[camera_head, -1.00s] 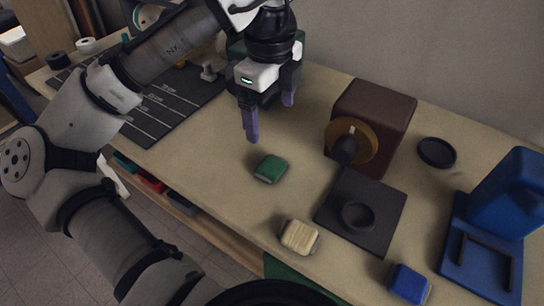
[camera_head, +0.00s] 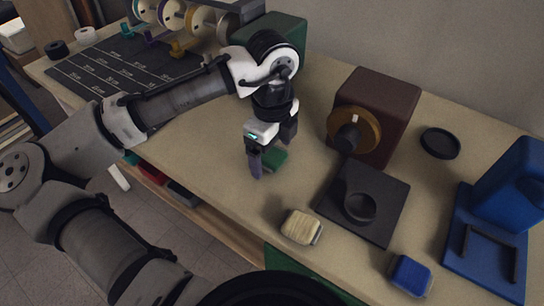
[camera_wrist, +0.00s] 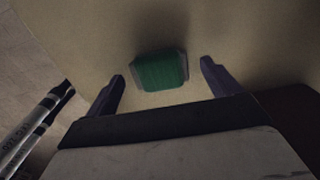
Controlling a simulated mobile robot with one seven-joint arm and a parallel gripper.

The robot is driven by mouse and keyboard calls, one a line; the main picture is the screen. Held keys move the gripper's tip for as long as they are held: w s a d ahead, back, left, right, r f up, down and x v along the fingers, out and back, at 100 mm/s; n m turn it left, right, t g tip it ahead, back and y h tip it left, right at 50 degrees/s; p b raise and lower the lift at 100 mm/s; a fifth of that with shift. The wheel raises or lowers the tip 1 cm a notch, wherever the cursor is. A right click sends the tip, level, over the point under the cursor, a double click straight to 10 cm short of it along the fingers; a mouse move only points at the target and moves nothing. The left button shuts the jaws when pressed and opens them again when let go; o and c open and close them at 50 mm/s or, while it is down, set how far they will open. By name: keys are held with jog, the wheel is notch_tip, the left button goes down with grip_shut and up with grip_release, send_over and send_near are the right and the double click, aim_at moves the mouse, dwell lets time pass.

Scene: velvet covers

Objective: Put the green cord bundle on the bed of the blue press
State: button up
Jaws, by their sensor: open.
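The green cord bundle (camera_head: 276,158) lies on the table under my gripper, partly hidden by it in the head view. In the wrist view the green cord bundle (camera_wrist: 161,71) lies between and a little beyond my two purple fingers. My gripper (camera_head: 268,166) is open and empty, pointing down just above the bundle; it also shows in the wrist view (camera_wrist: 164,85). The blue press (camera_head: 508,190) stands at the right end of the table. Its flat bed (camera_head: 488,256) has a dark raised edging and is bare.
A cream cord bundle (camera_head: 301,227) and a blue one (camera_head: 410,275) lie near the front edge. A dark plate with a ring (camera_head: 376,190), a brown box with an orange disc (camera_head: 384,101) and a black dish (camera_head: 440,143) stand between my gripper and the press.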

aim_at(272, 154)
jog(key=shift+f, duration=0.25)
jog(key=c, duration=1.1)
jog(key=shift+r, duration=0.1)
notch_tip(272, 154, up, 20)
jog(key=shift+s+f+p, duration=0.1)
jog(key=shift+s+p, duration=0.05)
jog(key=shift+p, duration=1)
